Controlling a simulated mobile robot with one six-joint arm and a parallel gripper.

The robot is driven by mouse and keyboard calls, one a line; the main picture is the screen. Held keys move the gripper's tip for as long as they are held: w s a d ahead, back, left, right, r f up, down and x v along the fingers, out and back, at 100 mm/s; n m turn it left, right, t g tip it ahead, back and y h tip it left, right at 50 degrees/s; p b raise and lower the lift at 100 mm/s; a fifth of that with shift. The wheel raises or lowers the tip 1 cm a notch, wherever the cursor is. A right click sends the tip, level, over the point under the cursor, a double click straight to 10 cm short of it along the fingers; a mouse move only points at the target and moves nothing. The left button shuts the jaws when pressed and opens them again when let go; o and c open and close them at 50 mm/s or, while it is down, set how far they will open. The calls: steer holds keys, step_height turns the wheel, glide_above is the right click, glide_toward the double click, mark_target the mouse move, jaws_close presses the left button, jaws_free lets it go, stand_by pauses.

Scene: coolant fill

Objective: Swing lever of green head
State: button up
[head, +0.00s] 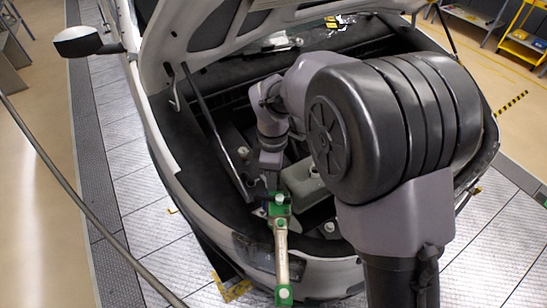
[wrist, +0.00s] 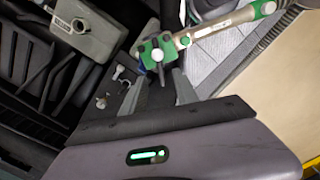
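The green head (head: 278,207) sits at the front edge of the open engine bay in the head view. A pale tube (head: 282,250) runs from it toward the bottom of the picture, ending in a green fitting (head: 285,293). In the wrist view the green head (wrist: 146,53) has a black part, probably its lever (wrist: 162,58), with a light round knob, and the tube (wrist: 225,25) leads to the upper right. My gripper (wrist: 158,88) reaches the head from below, its dark fingers on either side of a black piece. Whether they press on it is unclear.
Small metal fittings (wrist: 103,100) lie left of my fingers. The raised hood (head: 215,35) and its strut (head: 205,110) flank my arm. Open floor (head: 140,210) lies left of the car.

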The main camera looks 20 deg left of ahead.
step_height(320, 180, up, 8)
steer(key=p, duration=0.1)
steer(key=shift+f, duration=0.25)
steer(key=s+d+f+m+t+y+b, duration=0.15)
steer(key=s+d+m+b, duration=0.25)
steer(key=d+m+b, duration=0.5)
steer(key=s+d+f+m+t+y+b, duration=0.15)
steer(key=s+d+m+b, duration=0.25)
steer(key=d+m+b, duration=0.45)
steer(key=s+d+f+m+t+h+b, duration=0.1)
steer(key=s+d+f+m+t+b, duration=0.1)
steer(key=s+d+f+m+b, duration=0.2)
steer(key=s+d+f+m, duration=0.2)
steer(key=s+m, duration=0.1)
steer(key=s, duration=0.1)
steer(key=shift+s+d+f+t, duration=0.3)
steer(key=shift+d+f+t, duration=0.1)
